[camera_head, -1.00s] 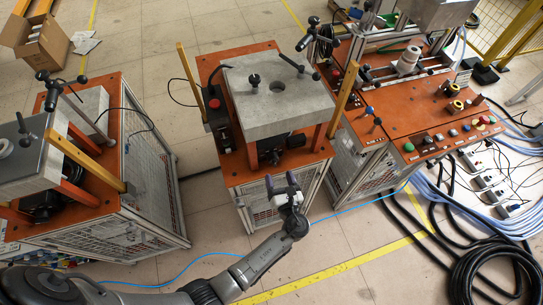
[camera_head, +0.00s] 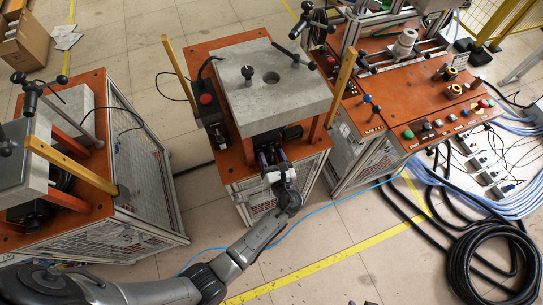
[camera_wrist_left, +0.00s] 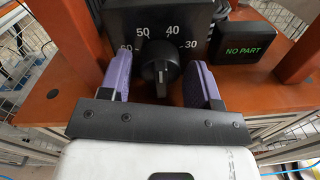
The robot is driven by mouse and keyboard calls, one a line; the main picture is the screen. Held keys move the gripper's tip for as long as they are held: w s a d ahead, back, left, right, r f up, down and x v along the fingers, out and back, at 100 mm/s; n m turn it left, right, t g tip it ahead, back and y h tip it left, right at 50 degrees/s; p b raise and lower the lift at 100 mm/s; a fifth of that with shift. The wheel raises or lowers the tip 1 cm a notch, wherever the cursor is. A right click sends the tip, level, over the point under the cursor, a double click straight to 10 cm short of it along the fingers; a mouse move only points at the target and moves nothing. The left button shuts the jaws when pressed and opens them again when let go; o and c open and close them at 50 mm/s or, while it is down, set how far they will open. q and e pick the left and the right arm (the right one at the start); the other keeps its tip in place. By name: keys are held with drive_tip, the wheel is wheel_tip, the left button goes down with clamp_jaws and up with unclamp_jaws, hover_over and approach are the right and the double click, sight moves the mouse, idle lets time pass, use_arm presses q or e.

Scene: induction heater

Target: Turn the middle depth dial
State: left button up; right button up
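The middle depth dial (camera_wrist_left: 160,65) is a black knob on a dark panel with white numbers, in the left wrist view. Its pointer bar points down toward my gripper. My left gripper (camera_wrist_left: 161,75) is open, with one purple finger on each side of the knob. Gaps show between the fingers and the knob, so it is not gripped. In the head view my left gripper (camera_head: 267,160) is at the front of the middle machine (camera_head: 232,165), below its concrete block; the dial is hidden there. Small dark tips at the bottom edge may be my right gripper (camera_head: 361,303).
A black "NO PART" display (camera_wrist_left: 245,42) stands right of the dial. Orange posts flank the dial area. The concrete block (camera_head: 275,90) overhangs it. Other machines stand left and right, the right one with a control panel (camera_head: 450,122). A blue cable crosses the floor.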

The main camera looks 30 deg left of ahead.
use_arm(q)
drive_tip(key=c, duration=0.7)
drive_tip(key=n+b, duration=0.1)
drive_tip(key=n, duration=0.2)
drive_tip(key=shift+f+b, duration=0.2)
drive_tip(key=shift+b, duration=0.2)
drive_tip(key=n+b, duration=0.1)
drive_tip(key=n, duration=0.1)
drive_tip(key=shift+r+n, duration=0.15)
drive_tip(key=shift+n, duration=0.25)
drive_tip(key=o, duration=0.9)
drive_tip(key=shift+s, duration=0.1)
